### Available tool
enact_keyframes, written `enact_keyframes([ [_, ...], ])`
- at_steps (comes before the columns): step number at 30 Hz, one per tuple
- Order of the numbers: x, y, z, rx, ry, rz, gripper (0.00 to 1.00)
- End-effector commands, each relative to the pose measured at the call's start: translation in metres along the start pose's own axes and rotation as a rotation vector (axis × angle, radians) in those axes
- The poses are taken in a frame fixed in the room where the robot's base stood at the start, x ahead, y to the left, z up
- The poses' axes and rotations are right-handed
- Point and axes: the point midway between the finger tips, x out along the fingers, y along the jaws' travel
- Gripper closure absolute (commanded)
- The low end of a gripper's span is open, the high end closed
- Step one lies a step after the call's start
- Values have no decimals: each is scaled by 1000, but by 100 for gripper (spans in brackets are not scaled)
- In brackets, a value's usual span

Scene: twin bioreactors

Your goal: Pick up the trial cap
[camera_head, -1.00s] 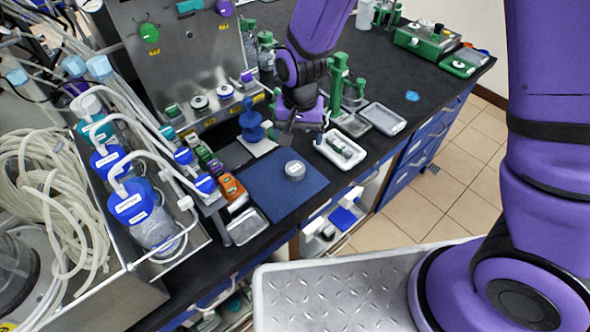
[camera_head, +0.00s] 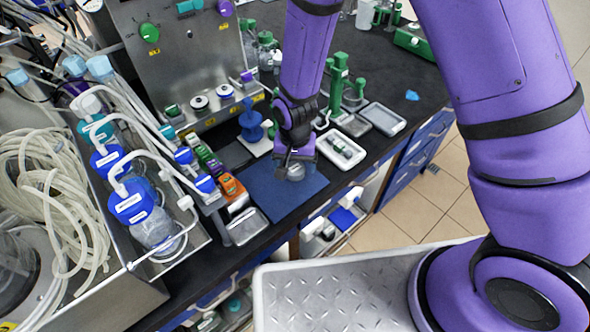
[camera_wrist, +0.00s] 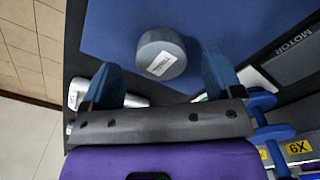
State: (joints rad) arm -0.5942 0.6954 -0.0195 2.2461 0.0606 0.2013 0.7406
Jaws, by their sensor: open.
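The trial cap is a short grey cylinder with a white label, lying on the blue mat. In the wrist view the trial cap (camera_wrist: 161,54) sits just beyond and between my two blue fingers, apart from both. In the head view the trial cap (camera_head: 296,172) is partly hidden behind my gripper (camera_head: 294,160), which hangs over it. In the wrist view my gripper (camera_wrist: 163,80) is open and empty, its fingers spread wider than the cap.
The blue mat (camera_head: 265,195) lies on the black bench. A white tray (camera_head: 341,150) is to the right, a metal tray (camera_head: 247,226) to the left. A blue stand (camera_head: 251,125) is behind the mat. Green stands (camera_head: 338,85) rise farther back.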

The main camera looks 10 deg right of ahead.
Motion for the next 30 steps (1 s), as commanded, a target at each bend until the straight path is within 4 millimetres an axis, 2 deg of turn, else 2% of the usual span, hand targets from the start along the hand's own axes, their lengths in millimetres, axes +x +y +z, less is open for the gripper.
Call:
enact_keyframes([
  [3,15,0,0,0,-1,1,15],
  [6,22,0,0,0,-1,0,15],
  [14,24,-1,0,0,1,-1,15],
  [15,24,-1,0,0,0,-1,17],
  [21,24,0,0,0,0,-1,63],
  [22,24,0,0,0,0,-1,67],
  [30,24,0,0,0,0,-1,68],
])
